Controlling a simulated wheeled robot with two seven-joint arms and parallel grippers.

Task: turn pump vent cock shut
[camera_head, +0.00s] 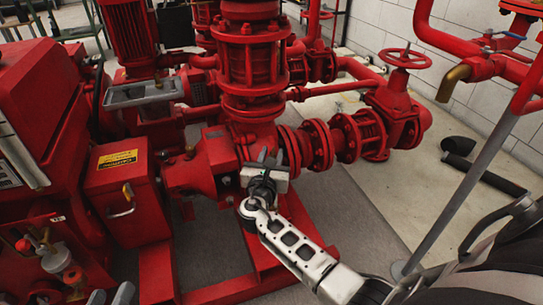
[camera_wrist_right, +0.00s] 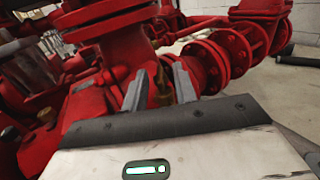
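The red pump casing (camera_head: 201,165) stands at the middle of the head view. My right gripper (camera_head: 268,156) reaches in from the lower right to the pump, just below the tall vertical flanged pipe. In the right wrist view its two grey fingers (camera_wrist_right: 160,85) stand apart in front of the casing. A small brass-coloured fitting (camera_wrist_right: 164,80), perhaps the vent cock, shows between the fingers, close to the right one; contact cannot be told. In the head view the gripper hides this spot. My left gripper (camera_head: 110,296) shows only as two separated grey fingertips at the lower left edge.
A red box with a yellow label (camera_head: 121,192) stands left of the pump. Flanged pipe and a valve with a red handwheel (camera_head: 401,58) lie to the right. A grey pole (camera_head: 463,200) rises near my right arm.

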